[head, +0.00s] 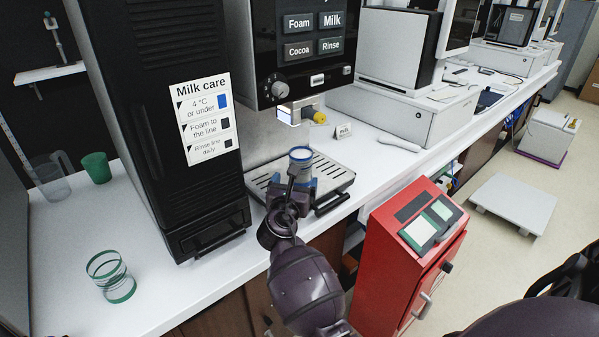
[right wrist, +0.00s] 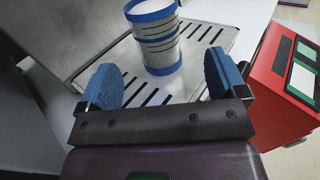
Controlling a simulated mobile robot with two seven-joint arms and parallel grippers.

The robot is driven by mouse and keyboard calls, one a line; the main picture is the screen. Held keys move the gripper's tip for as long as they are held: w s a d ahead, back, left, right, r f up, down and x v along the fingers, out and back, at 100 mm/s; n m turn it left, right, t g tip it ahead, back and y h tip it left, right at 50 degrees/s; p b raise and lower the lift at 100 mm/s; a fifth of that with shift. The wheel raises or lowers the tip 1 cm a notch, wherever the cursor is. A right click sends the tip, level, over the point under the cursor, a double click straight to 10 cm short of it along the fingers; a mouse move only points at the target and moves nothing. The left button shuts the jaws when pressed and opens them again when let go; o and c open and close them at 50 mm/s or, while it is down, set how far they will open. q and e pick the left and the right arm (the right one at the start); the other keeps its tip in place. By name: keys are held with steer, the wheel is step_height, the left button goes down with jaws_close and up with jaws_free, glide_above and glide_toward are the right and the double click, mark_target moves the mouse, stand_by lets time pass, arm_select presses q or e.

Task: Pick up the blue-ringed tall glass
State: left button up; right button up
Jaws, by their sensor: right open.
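The blue-ringed tall glass (right wrist: 157,40) stands upright on the slotted metal drip tray (right wrist: 95,57) of the coffee machine. In the head view the glass (head: 301,158) shows just beyond my right gripper (head: 291,187), which partly hides it. In the right wrist view my right gripper (right wrist: 162,85) is open. Its two blue pads are on either side of the line to the glass, with the glass ahead of them and apart from both. My left gripper is not in the head view.
A green-ringed glass (head: 111,277), a green cup (head: 96,167) and a clear jug (head: 50,181) stand on the white counter at left. A black milk unit (head: 165,120) stands left of the tray. A red cabinet (head: 385,220) stands at right. The machine's spout hangs above the tray.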

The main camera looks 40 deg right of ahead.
mark_target(301, 163)
steer(key=x, duration=0.5)
steer(key=shift+w+f+b, duration=0.1)
steer(key=shift+b, duration=0.25)
steer(key=x, duration=0.2)
steer(key=f+b+x, duration=0.1)
steer(key=x, duration=0.2)
steer(key=shift+w+a, duration=0.15)
steer(key=shift+a, duration=0.05)
steer(key=shift+w+d+r, duration=0.15)
steer(key=shift+d, duration=0.05)
steer(key=c, duration=1.2)
steer(key=shift+r, duration=0.1)
steer(key=shift+c, duration=0.3)
